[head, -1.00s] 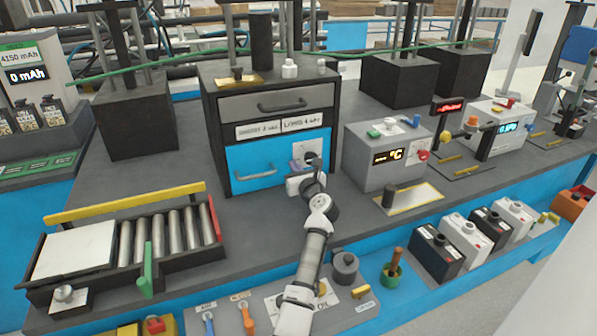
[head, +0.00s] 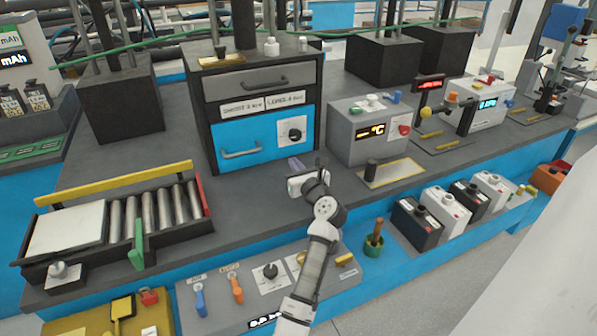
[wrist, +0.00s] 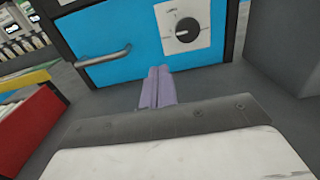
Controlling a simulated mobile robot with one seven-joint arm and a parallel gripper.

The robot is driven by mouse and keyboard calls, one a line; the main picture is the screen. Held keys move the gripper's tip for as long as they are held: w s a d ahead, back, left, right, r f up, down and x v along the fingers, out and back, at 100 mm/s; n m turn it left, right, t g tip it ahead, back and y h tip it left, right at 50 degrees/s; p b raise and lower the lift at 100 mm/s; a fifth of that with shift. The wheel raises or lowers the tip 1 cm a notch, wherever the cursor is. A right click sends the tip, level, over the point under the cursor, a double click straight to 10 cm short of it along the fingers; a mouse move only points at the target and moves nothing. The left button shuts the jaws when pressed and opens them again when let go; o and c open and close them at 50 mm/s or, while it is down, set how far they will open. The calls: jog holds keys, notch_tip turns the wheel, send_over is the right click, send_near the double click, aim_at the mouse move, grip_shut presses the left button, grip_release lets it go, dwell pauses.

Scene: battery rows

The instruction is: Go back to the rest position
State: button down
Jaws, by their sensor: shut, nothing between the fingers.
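My gripper (head: 297,166) is above the grey worktop, a little in front of the cabinet with the blue drawer (head: 265,137). In the wrist view its two purple fingers (wrist: 158,88) are together, with nothing between them. They point toward the blue drawer front (wrist: 120,52) and are apart from its black dial (wrist: 187,29), which sits on a white plate. The drawer's bar handle (wrist: 103,57) is to the left of the fingers. The drawer looks shut. My arm reaches up from the bottom of the head view.
A roller conveyor (head: 150,212) lies on the left of the worktop. A grey box with an orange display (head: 368,132) stands right of the cabinet. A panel of switches (head: 240,292) is along the front edge. Several battery blocks (head: 417,222) stand at the lower right.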

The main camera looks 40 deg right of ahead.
jog(key=shift+v, duration=0.9)
